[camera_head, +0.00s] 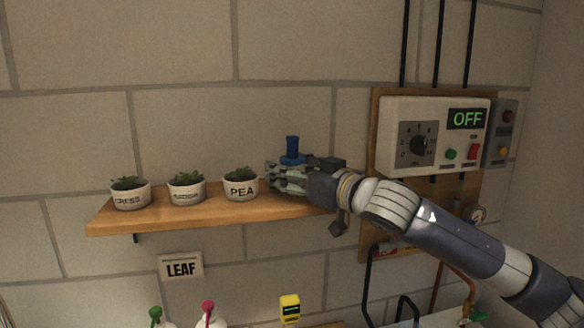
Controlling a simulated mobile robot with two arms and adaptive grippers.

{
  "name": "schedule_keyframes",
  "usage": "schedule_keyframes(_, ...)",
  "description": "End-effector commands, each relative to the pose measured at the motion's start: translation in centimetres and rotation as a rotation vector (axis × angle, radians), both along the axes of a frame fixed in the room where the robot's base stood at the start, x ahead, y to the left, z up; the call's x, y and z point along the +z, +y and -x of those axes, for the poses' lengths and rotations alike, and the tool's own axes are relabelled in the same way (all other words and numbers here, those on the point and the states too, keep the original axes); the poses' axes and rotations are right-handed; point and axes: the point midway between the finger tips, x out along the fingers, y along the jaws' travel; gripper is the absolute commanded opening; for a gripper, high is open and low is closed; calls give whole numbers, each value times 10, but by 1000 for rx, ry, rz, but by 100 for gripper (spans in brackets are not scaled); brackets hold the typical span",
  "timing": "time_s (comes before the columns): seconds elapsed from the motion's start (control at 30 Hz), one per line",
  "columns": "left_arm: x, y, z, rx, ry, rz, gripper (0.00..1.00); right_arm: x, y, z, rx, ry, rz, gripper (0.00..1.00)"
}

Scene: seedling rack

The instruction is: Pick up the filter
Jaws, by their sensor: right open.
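A dark blue cylindrical object (292,146), which looks like the filter, stands upright at the right part of the wooden shelf (220,210). Its lower part is hidden behind my right gripper (276,178). My right gripper reaches in from the right with its fingers pointing left, in front of or around the blue object; I cannot tell which. The jaws are open. My left gripper is not in view.
Pots marked CRESS (131,198), a middle one (187,194) and PEA (241,190) stand left on the shelf, PEA close to my fingertips. A control box (433,136) reading OFF hangs right. A LEAF sign (181,268) and a yellow device (290,308) are below.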

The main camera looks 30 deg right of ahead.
Motion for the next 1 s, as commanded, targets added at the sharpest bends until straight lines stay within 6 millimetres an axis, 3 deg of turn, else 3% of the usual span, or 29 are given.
schedule_keyframes(0.07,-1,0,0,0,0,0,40,0,0,0,0,0,0,61)
schedule_keyframes(0.1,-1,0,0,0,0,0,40,0,0,0,0,-1,0,57)
schedule_keyframes(0.3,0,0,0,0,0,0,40,0,0,0,0,-1,0,13)
schedule_keyframes(0.73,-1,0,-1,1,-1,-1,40,4,0,0,0,-2,0,12)
schedule_keyframes(1.0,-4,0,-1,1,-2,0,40,33,0,0,0,-6,-3,12)
